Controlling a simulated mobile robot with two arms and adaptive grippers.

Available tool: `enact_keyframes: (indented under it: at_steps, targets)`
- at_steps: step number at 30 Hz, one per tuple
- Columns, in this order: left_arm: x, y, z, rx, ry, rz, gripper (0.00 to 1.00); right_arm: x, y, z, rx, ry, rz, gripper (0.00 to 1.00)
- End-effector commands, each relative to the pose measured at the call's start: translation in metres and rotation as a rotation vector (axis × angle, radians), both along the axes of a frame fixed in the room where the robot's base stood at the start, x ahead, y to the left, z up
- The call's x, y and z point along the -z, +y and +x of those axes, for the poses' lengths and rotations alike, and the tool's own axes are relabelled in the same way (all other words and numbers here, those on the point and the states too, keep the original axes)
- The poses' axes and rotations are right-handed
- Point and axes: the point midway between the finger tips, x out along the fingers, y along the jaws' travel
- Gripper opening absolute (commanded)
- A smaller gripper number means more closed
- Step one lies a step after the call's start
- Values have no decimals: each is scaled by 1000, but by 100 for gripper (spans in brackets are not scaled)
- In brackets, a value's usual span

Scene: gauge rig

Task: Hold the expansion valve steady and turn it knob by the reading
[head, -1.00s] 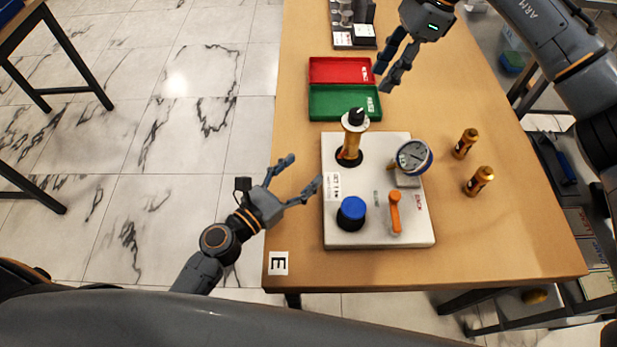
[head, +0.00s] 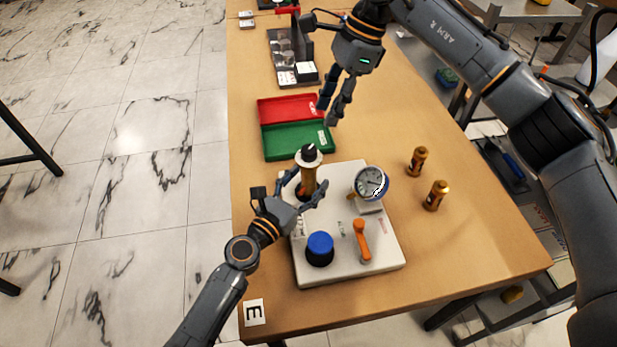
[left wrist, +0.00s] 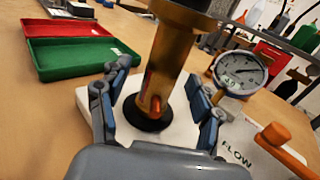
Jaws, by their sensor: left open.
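The expansion valve (head: 308,178) is a brass body with a white collar and black knob (head: 308,152), upright on the white base plate (head: 340,274). My left gripper (head: 302,190) is open, with a finger on either side of the brass body. In the left wrist view the brass body (left wrist: 165,65) stands between the open fingers (left wrist: 158,105), with gaps visible on both sides. The knob is out of that view. The round gauge (head: 371,183) stands to the right; its dial also shows in the left wrist view (left wrist: 240,71). My right gripper (head: 331,110) is open and empty above the trays.
A blue knob (head: 320,247) and an orange lever (head: 361,240) sit on the plate's near part. Two brass fittings (head: 418,160) (head: 435,195) stand at the right. Red (head: 288,108) and green (head: 283,143) trays lie behind the plate. The table's right front is clear.

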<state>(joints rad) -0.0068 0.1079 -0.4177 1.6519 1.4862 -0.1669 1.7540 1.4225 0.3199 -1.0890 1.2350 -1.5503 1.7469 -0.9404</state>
Motion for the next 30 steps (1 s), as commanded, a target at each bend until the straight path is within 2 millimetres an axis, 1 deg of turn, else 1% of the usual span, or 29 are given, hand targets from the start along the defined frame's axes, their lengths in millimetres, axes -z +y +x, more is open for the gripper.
enact_keyframes:
  at_steps: [4, 13, 14, 15, 17, 18, 20, 21, 22, 23, 24, 26, 29, 30]
  targets:
    - [0, -5, 8, 1, -1, 1, 65, 0, 0, 0, 0, 0, 0, 38]
    - [0, -6, 9, 0, 1, 1, 65, 0, 0, 0, 0, 0, 0, 38]
    - [0, -6, 9, 0, 1, 1, 59, 0, 0, 0, 0, 0, 0, 38]
    - [0, -6, 9, 0, 1, 1, 51, 0, 0, 0, 0, 0, 0, 38]
    - [0, -6, 9, 0, 1, 1, 39, 0, 0, 0, 0, 0, 0, 38]
    - [0, -6, 9, 0, 1, 1, 30, 0, 0, 0, 0, 0, 0, 38]
    - [0, -6, 9, 0, 1, 1, 18, 0, 0, 0, 0, 0, 0, 38]
    - [0, -6, 9, 0, 1, 1, 10, 0, 0, 0, 0, 0, 0, 38]
    - [0, -6, 9, 0, 1, 1, 4, 0, 0, 0, 0, 0, 0, 38]
    - [0, -6, 9, 0, 1, 1, 0, 0, 0, 0, 0, 0, 0, 38]
    - [0, -6, 9, 0, 1, 1, 0, 0, 0, 0, 0, 0, 0, 42]
    - [0, -6, 9, 0, 1, 1, 0, -1, 2, -1, -17, -8, -8, 54]
    - [0, -6, 9, 0, 1, 1, 0, -9, 15, -4, -129, -59, -71, 54]
    - [0, -6, 9, 1, 1, 1, 0, -13, 21, -6, -195, -88, -109, 54]
